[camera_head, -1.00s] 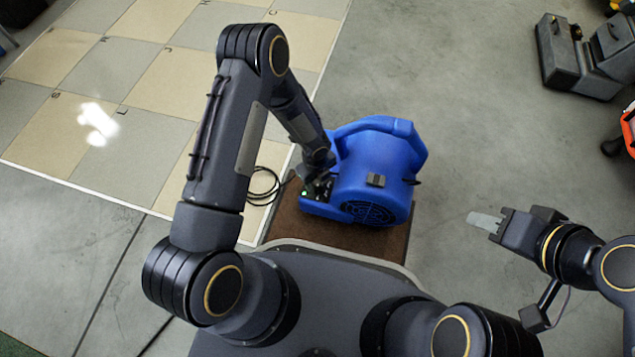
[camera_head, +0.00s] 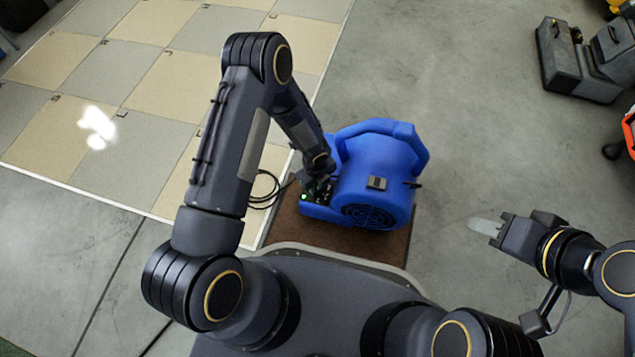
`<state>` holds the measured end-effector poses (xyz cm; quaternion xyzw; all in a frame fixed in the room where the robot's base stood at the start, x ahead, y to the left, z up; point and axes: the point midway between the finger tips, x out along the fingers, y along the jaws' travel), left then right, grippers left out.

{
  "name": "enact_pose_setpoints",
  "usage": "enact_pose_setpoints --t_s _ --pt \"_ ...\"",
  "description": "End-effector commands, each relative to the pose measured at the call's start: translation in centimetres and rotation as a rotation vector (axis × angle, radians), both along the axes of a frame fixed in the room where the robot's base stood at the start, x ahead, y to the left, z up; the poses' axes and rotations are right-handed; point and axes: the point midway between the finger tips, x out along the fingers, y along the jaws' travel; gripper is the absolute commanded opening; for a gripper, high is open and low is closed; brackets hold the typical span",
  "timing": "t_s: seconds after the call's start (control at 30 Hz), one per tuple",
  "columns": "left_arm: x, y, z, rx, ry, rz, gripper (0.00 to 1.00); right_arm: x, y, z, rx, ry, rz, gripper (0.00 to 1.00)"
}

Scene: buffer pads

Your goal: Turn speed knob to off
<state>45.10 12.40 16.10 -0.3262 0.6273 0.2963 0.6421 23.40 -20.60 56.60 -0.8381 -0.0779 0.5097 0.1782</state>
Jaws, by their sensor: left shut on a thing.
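A blue air blower (camera_head: 372,165) sits on a brown mat-topped stand in front of my body. Its dark control panel (camera_head: 311,198) is on the left side, with a small green light lit. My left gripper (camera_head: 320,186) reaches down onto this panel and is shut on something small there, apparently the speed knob. The gripper largely hides the knob, so its pointing direction cannot be read. My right gripper (camera_head: 487,227) is off to the right over bare floor, away from the blower. Its fingers look close together, but I cannot tell whether they are shut.
The brown stand top (camera_head: 345,236) shows below the blower. A black cable (camera_head: 263,190) loops to its left beside the checkered floor tiles (camera_head: 120,150). Grey cases (camera_head: 585,60) stand at the upper right. The concrete floor right of the blower is clear.

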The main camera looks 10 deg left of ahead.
Motion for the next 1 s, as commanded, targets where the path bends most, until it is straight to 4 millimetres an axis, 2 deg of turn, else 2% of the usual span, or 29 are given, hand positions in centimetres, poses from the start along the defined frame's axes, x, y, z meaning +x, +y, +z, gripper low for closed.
enact_pose_setpoints --t_s 0.37,1.0 --pt "-0.03 -0.08 0.03 0.0 -0.001 0.18 0.07 0.0 0.0 0.01 0.0 0.0 0.0 0.36" --pt "-0.1 -0.16 0.01 -0.001 -0.001 0.782 0.07 0.0 0.0 0.01 0.0 0.0 0.0 0.36"
